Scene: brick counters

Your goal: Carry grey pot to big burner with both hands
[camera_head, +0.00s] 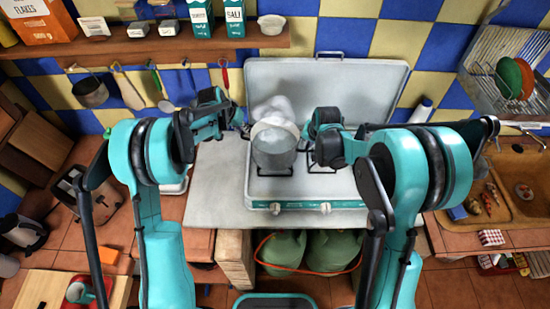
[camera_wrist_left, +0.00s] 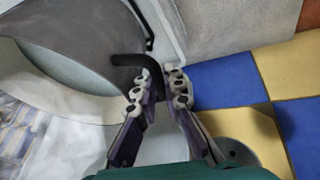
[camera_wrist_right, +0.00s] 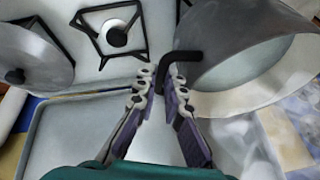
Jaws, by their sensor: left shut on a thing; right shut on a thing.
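The grey pot (camera_head: 274,155) is at the left part of the stove (camera_head: 300,193), over the left burner. I cannot tell whether it touches the grate. My left gripper (camera_head: 245,130) is shut on the pot's black left handle, seen clearly in the left wrist view (camera_wrist_left: 128,60). My right gripper (camera_head: 308,137) is shut on the opposite black handle, which shows in the right wrist view (camera_wrist_right: 180,57). The right burner (camera_wrist_right: 116,37) is bare in the right wrist view. The left burner is mostly hidden beneath the pot.
The raised stove lid (camera_head: 350,85) stands behind the pot. A round lid with a black knob (camera_wrist_right: 38,60) shows in the right wrist view. Pale steam (camera_head: 268,107) hangs behind the pot. A bare light countertop (camera_head: 218,180) lies left of the stove. The sink (camera_head: 525,190) is far right.

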